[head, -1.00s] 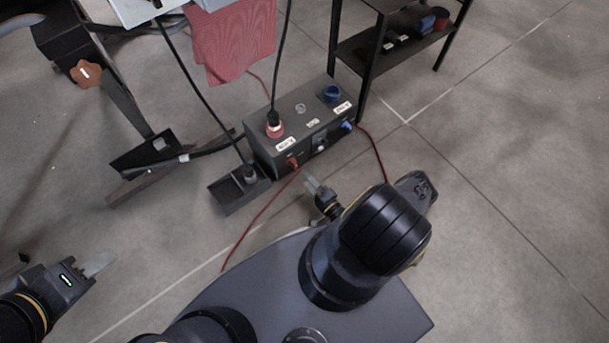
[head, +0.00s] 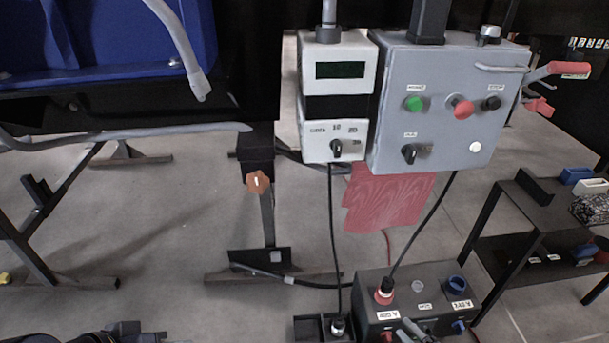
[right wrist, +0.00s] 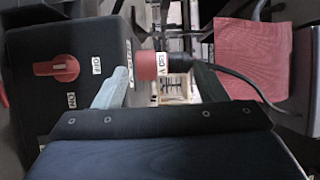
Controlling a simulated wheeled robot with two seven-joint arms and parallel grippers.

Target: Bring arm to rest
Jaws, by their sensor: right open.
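My right gripper (head: 412,330) shows at the bottom of the head view, in front of the dark box (head: 440,280) on the floor. Nothing is seen held. A dark part of my left arm (head: 120,332) shows at the bottom left of the head view; its fingers cannot be made out.
A grey control panel (head: 450,130) and a white display unit (head: 335,110) hang above the dark box. Cables run down to the box and a small tray. A red cloth (head: 385,205) hangs behind. A black shelf (head: 545,215) stands right. Floor at the left is fairly clear.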

